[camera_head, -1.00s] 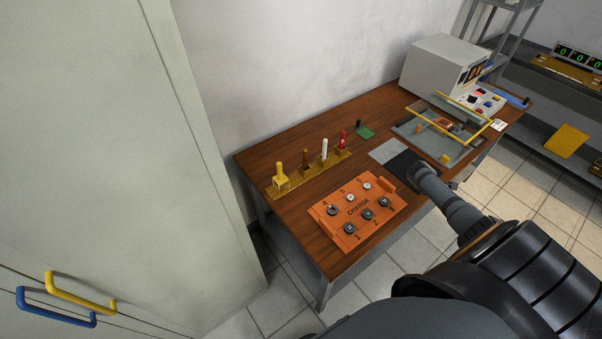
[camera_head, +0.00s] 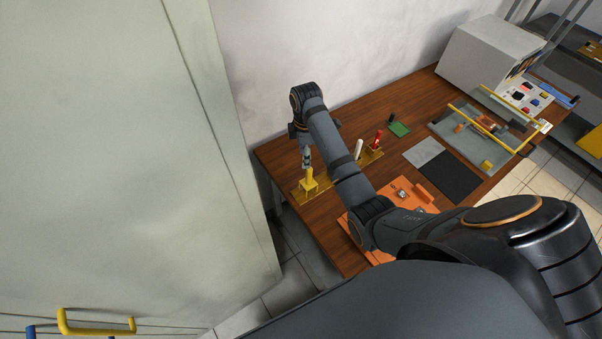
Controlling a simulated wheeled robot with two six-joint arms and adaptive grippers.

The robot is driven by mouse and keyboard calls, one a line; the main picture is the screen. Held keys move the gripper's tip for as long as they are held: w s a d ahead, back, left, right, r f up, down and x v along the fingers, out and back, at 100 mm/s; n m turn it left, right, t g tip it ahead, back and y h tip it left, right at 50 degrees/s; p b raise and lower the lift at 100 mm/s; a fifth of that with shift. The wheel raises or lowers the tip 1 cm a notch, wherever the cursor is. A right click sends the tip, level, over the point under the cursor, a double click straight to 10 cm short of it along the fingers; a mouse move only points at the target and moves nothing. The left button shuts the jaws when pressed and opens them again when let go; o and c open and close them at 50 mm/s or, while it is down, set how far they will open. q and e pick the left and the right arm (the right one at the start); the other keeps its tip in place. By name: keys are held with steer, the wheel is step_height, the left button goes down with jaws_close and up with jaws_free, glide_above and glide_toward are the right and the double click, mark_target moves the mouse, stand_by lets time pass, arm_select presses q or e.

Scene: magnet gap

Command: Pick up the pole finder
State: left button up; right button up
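A yellow rack (camera_head: 299,196) on the wooden table holds upright handled tools. A yellow one (camera_head: 309,181) stands at its left end. A white one (camera_head: 358,149) and a red one (camera_head: 377,140) stand further right. A brown one, seen earlier between yellow and white, is hidden behind my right arm. No label shows which tool is the pole finder. My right gripper (camera_head: 306,161) points down just above the yellow tool's handle. Its fingers are too small to tell open from shut, or whether they touch the handle. My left gripper is not in view.
An orange CHARGE panel (camera_head: 424,194) lies partly hidden under my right arm. A green pad (camera_head: 400,129) with a black knob, a dark mat (camera_head: 448,178), a grey tray (camera_head: 495,155) and a grey machine (camera_head: 486,56) are further right. A tall cabinet (camera_head: 110,150) stands left.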

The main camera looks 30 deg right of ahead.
mark_target(309, 177)
steer(key=s, duration=0.1)
steer(key=s+f, duration=0.1)
steer(key=s, duration=0.1)
steer(key=shift+d+f+p, duration=0.25)
steer(key=shift+p, duration=0.15)
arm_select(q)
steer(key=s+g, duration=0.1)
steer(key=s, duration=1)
arm_select(e)
steer(key=shift+s+a+f, duration=0.1)
steer(key=shift+a+f, duration=0.1)
steer(key=shift+f, duration=0.85)
steer(key=shift+w+f, duration=0.55)
steer(key=shift+f, duration=0.05)
steer(key=shift+s+d+f+p, duration=0.1)
steer(key=shift+f+p, duration=0.4)
steer(key=shift+f, duration=0.1)
steer(key=shift+s+d+f+p, duration=0.1)
steer(key=shift+f+p, duration=0.4)
steer(key=shift+f, duration=0.05)
steer(key=shift+s+f, duration=0.1)
steer(key=shift+f, duration=1.15)
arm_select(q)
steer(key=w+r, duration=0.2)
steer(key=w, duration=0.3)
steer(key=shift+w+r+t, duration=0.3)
arm_select(e)
jaws_close()
